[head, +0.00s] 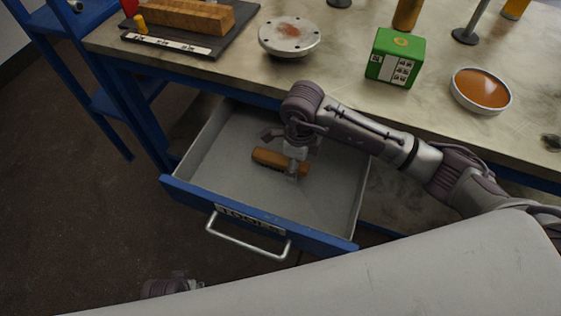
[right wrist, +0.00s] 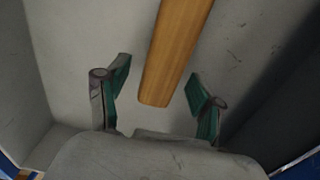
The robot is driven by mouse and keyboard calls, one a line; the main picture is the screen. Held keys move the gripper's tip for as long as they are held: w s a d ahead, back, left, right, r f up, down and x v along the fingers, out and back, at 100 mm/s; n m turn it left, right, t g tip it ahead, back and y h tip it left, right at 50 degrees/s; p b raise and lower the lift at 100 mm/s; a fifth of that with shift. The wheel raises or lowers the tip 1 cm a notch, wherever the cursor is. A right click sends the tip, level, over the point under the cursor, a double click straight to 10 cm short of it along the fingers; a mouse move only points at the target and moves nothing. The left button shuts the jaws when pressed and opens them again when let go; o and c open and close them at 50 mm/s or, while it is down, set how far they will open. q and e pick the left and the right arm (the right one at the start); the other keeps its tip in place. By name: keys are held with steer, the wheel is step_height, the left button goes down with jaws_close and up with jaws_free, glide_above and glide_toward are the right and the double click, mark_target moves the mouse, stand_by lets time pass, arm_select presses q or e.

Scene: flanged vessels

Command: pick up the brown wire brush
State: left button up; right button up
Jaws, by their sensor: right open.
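The brown wire brush (head: 268,157) lies in the open drawer (head: 222,190), and its wooden handle shows plainly. My right gripper (head: 293,172) reaches down into the drawer over the brush and hides part of it. In the right wrist view, the wooden handle (right wrist: 176,50) runs between the two spread green-padded fingers of my right gripper (right wrist: 160,85), with a gap on each side. The bristles are not visible there. A small part of my left arm or gripper (head: 170,287) shows at the bottom left, mostly hidden behind my own body.
The drawer's blue front (head: 250,215) has a metal handle (head: 248,242). The workbench (head: 345,75) above it carries a green box (head: 396,58), a round flange (head: 289,34), a dish of orange liquid (head: 481,89) and a wooden block (head: 180,14). The rest of the drawer floor is clear.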

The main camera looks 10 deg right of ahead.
steer(key=shift+c, duration=0.2)
jaws_close()
stand_by(0.3)
